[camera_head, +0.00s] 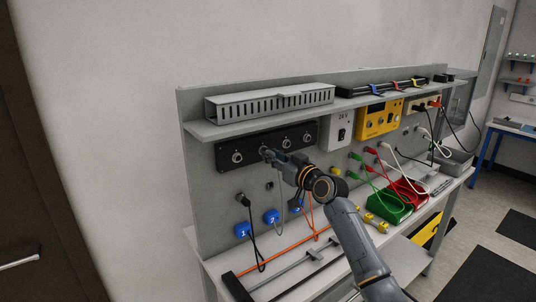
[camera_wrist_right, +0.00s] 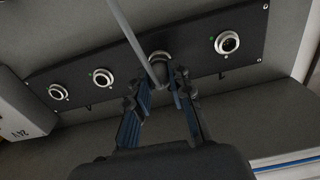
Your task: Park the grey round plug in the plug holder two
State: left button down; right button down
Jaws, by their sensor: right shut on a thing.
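My right gripper (camera_head: 268,154) reaches the black socket panel (camera_head: 228,155) and is shut on the grey round plug (camera_wrist_right: 158,66). In the right wrist view the gripper (camera_wrist_right: 162,92) has its fingers on both sides of the plug, with a grey cable (camera_wrist_right: 132,36) running up from it. The plug is at the panel's second socket from the left in the head view; I cannot tell how deep it sits. Plug holder two, a blue block marked 2 (camera_head: 271,216), is on the backboard below the panel, beside the blue block marked 1 (camera_head: 242,229). My left gripper is out of view.
A black plug (camera_head: 243,199) with a hanging cable is left of holder two. An orange bar (camera_head: 290,250) lies on the bench. To the right are a yellow instrument (camera_head: 378,120), a green bin (camera_head: 388,209) and several cables. A grey duct (camera_head: 270,102) lies on the shelf above.

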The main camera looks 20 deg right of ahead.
jog(key=shift+s, duration=0.1)
dwell(0.3)
jog(key=shift+p+v, duration=1)
jog(key=shift+v, duration=1.55)
jog(key=shift+f, duration=0.15)
